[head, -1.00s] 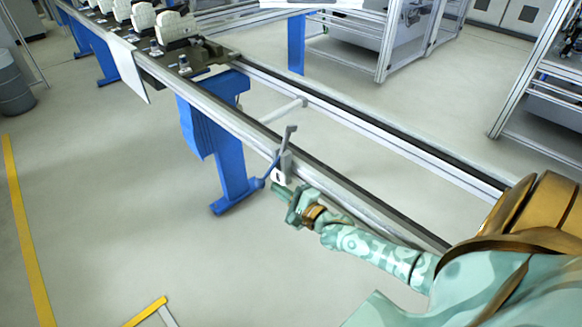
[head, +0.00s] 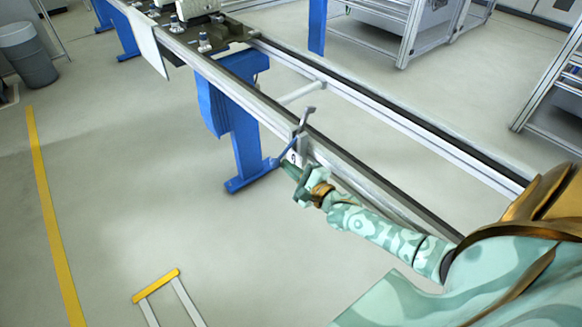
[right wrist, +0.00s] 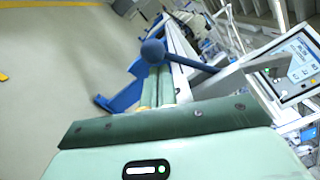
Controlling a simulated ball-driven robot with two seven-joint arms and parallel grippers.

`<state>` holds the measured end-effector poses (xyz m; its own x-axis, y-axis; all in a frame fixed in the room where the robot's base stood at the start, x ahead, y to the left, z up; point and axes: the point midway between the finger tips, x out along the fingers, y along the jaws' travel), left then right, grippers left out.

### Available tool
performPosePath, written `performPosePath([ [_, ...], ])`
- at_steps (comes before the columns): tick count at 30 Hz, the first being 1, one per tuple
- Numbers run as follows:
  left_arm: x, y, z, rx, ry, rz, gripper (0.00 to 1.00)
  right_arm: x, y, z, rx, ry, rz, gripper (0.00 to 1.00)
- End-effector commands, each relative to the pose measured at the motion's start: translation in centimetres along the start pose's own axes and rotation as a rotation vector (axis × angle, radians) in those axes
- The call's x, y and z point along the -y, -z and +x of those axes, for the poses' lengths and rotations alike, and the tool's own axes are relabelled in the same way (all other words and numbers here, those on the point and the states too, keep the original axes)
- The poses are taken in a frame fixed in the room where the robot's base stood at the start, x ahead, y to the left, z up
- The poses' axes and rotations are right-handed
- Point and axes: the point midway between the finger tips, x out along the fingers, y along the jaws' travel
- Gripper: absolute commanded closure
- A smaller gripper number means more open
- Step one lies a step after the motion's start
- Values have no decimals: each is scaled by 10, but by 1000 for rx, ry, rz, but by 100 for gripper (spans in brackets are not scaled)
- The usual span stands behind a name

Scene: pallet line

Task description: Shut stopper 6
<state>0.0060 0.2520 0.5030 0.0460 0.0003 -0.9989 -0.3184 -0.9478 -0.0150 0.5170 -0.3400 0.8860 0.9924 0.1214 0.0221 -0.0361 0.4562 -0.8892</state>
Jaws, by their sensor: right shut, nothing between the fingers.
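The stopper (head: 301,143) sits on the near rail of the conveyor, with a grey arm standing up from it and a small white tag on its near side. Its number cannot be read surely. A blue lever with a ball knob (head: 271,162) sticks out low on its left; the knob is large in the right wrist view (right wrist: 153,52). My right gripper (head: 285,165) is shut and empty, just right of the knob and below the tag. In the wrist view its green fingers (right wrist: 156,88) point at the knob; contact cannot be told. My left gripper is out of view.
The conveyor's near rail (head: 365,175) runs diagonally beside my right arm. A blue support leg (head: 246,150) stands left of the knob. A pallet (head: 205,36) sits farther up the line. A yellow-topped frame (head: 156,286) stands on the otherwise open floor at lower left.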

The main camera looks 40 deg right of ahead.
Motion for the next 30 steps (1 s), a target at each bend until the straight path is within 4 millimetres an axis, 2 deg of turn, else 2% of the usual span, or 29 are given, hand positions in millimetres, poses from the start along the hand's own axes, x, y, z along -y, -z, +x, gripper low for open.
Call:
performPosePath([
  [8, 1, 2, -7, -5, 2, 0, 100, 3, -6, 0, 2, 4, 59, 100],
  [14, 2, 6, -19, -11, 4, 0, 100, 8, -16, 1, 2, 9, 169, 100],
  [30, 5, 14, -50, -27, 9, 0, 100, 36, -49, 3, 4, 34, 673, 100],
])
